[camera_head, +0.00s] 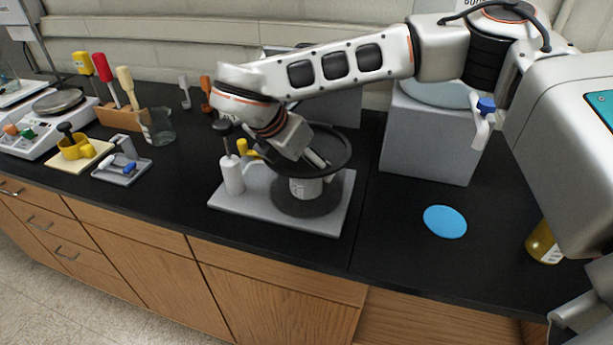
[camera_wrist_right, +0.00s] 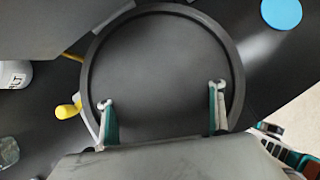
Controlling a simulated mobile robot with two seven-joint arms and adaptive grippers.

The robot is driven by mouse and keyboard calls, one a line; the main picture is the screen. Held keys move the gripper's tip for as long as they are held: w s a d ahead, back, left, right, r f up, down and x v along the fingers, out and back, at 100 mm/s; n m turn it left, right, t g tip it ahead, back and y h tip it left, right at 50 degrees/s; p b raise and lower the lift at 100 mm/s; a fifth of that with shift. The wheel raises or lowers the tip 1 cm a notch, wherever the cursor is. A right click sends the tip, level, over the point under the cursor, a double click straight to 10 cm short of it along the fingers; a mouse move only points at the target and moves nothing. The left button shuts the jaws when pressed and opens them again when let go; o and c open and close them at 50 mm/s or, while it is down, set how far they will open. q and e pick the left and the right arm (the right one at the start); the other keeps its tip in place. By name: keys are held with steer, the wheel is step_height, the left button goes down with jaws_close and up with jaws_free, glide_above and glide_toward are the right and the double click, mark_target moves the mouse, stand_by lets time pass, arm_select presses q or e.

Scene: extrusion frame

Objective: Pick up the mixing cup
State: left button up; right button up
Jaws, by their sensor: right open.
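No thing here is clearly marked as the mixing cup. A clear beaker-like cup (camera_head: 157,126) stands left of the grey base plate, and a clear thing shows at the left edge of the right wrist view (camera_wrist_right: 8,152). My right gripper (camera_head: 316,160) is above a wide black round dish (camera_head: 335,148), which fills the middle of the right wrist view (camera_wrist_right: 165,60). In that view the gripper (camera_wrist_right: 160,97) has its fingers apart, with nothing between them but the dish surface below. Under the dish is a white labelled cylinder (camera_head: 305,188), partly hidden. My left gripper is not in view.
A white bottle (camera_head: 232,176) and a yellow part stand on the grey base plate (camera_head: 240,213). A wooden holder (camera_head: 117,118) with coloured handles and scales are at the left. A grey box (camera_head: 430,145) and a blue disc (camera_head: 445,221) are at the right. The counter's front right is mostly clear.

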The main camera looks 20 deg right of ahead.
steer(key=shift+f, duration=0.1)
steer(key=c, duration=1)
